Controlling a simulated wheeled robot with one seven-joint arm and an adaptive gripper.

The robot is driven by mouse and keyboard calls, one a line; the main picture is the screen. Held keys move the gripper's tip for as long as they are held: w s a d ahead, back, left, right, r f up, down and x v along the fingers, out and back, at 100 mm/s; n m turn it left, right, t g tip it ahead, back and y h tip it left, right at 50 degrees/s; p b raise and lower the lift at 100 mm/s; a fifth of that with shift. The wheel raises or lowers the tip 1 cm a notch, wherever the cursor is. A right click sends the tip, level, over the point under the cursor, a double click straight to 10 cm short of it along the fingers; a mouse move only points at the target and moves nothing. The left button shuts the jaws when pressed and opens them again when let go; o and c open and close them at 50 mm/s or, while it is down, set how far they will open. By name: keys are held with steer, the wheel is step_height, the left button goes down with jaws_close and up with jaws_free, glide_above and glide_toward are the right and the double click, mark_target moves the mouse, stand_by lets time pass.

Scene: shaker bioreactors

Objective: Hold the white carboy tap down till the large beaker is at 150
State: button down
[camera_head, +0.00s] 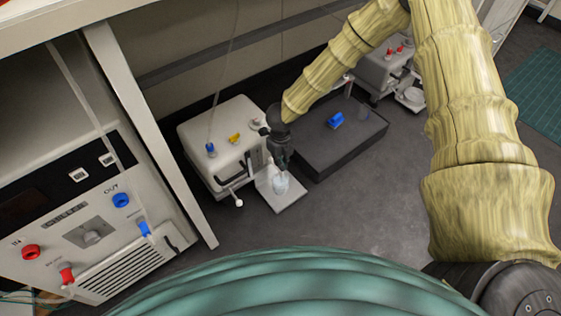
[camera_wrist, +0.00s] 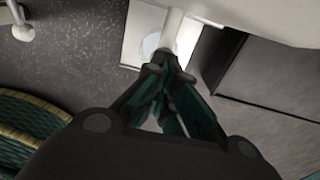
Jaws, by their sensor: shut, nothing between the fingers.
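The white carboy (camera_head: 215,135) stands on the floor left of centre, with blue and yellow fittings on top. A white spout-like part (camera_wrist: 174,28) comes out of it in the wrist view; I take it for the tap. The clear beaker (camera_head: 281,183) stands on a white plate (camera_head: 290,205) in front of the carboy; its rim partly shows in the wrist view (camera_wrist: 151,43). My gripper (camera_head: 283,166) is shut and empty, pointing down above the beaker. Its tips (camera_wrist: 166,57) overlap the spout's lower end; I cannot tell whether they touch. The beaker's level and markings are unreadable.
A dark low platform (camera_head: 335,150) with a blue item (camera_head: 336,120) lies right of the carboy. Another white vessel (camera_head: 385,68) with red fittings stands behind it. A second white knobbed stub (camera_head: 238,202) sticks out from the carboy. A control panel (camera_head: 90,225) fills the left; floor is clear in front.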

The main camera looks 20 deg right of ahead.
steer(key=shift+r+p, duration=2.2)
steer(key=shift+p, duration=0.4)
step_height(320, 180, up, 9)
steer(key=p, duration=0.3)
steer(key=shift+r, duration=0.2)
